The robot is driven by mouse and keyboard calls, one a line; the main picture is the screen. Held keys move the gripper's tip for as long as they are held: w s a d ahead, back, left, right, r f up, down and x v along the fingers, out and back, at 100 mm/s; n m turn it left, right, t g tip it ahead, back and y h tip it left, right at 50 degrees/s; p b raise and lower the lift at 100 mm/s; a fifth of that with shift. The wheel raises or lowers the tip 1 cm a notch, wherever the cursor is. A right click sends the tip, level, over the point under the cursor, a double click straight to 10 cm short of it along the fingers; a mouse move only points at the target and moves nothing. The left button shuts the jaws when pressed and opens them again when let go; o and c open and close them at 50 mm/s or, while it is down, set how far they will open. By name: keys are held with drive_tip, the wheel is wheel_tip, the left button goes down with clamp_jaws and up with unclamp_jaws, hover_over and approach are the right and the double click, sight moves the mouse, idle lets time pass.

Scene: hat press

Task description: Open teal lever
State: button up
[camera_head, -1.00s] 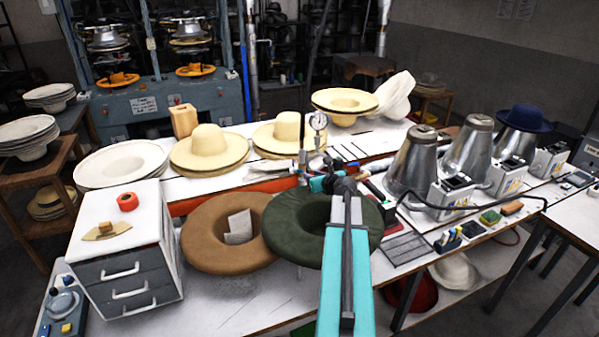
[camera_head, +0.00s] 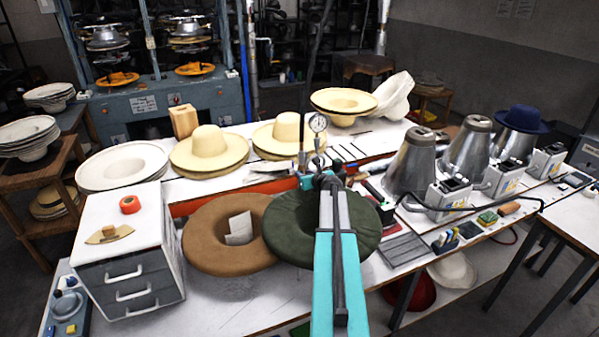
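My arm, teal and grey, reaches up from the bottom middle over the dark green hat (camera_head: 290,228). Its end, with my gripper (camera_head: 318,178), is at the workbench just below a small round pressure gauge (camera_head: 318,123) on an upright fitting. The gripper is small and partly hidden by my own arm, so its fingers cannot be made out. A small teal patch shows at the arm's end, but I cannot tell whether it is the teal lever or part of my wrist. No lever stands out clearly, and I cannot see contact with one.
A brown hat (camera_head: 222,233) lies left of the green one, beside a white drawer unit (camera_head: 128,255). Cream hats (camera_head: 207,146) stand behind on the bench. Metal cones (camera_head: 412,165) and control boxes (camera_head: 449,195) stand to the right. A black hose (camera_head: 480,207) runs across the right side.

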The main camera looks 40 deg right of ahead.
drive_tip(key=shift+p+x, duration=0.85)
drive_tip(key=shift+x, duration=1.9)
drive_tip(key=shift+c, duration=0.6)
clamp_jaws()
drive_tip(key=shift+s+d, duration=0.1)
